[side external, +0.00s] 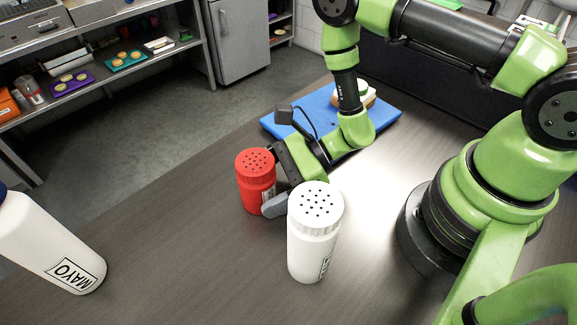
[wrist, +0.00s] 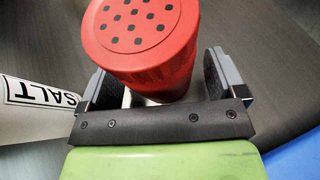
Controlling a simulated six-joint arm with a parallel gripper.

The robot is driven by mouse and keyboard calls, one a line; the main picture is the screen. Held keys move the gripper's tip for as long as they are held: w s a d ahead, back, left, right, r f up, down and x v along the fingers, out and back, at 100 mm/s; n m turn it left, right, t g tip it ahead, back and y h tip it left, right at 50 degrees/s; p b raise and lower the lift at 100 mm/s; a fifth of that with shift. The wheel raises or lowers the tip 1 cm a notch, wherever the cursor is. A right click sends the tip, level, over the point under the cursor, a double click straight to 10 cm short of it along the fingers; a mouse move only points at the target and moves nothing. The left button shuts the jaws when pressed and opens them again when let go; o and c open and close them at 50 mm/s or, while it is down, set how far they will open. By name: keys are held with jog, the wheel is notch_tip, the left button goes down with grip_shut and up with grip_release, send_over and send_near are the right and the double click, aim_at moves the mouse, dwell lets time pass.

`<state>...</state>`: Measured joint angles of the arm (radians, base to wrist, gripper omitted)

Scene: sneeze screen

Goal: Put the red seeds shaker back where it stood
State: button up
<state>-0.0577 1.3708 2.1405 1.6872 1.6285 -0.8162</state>
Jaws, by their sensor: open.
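The red seeds shaker (side external: 256,184) stands upright on the grey table, with a perforated red lid. In the wrist view the red shaker (wrist: 147,45) is between the two fingers, with a visible gap on the right side. My gripper (side external: 268,184) is low at the table, reaching in from the right. It is open around the shaker, one finger showing in front of it; the far finger is partly hidden. In the wrist view my gripper (wrist: 160,80) shows both fingers spread.
A white salt shaker (side external: 315,240) stands close in front of my gripper; its label (wrist: 38,92) shows at the left of the wrist view. A mayo bottle (side external: 50,245) is at the left front. A blue board (side external: 385,118) with a sandwich (side external: 367,97) lies behind. Table between mayo and shakers is clear.

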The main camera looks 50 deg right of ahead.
jog(key=v, duration=1.1)
jog(key=shift+s+d+r, duration=0.1)
jog(key=shift+s+d, duration=0.05)
jog(key=shift+d, duration=0.15)
jog(key=s+d+r+n+h, duration=0.1)
jog(key=s+r+n+h, duration=0.1)
jog(key=r+n, duration=0.4)
jog(key=s+r+n+t+h, duration=0.1)
jog(key=s+r+n+h, duration=0.2)
jog(key=r+n, duration=0.3)
jog(key=s+d+r+n+h, duration=0.1)
jog(key=s+r+n+h, duration=0.2)
jog(key=r, duration=1)
jog(key=n+h, duration=0.2)
jog(key=n, duration=0.2)
jog(key=shift+s+d, duration=0.15)
jog(key=shift+d, duration=0.15)
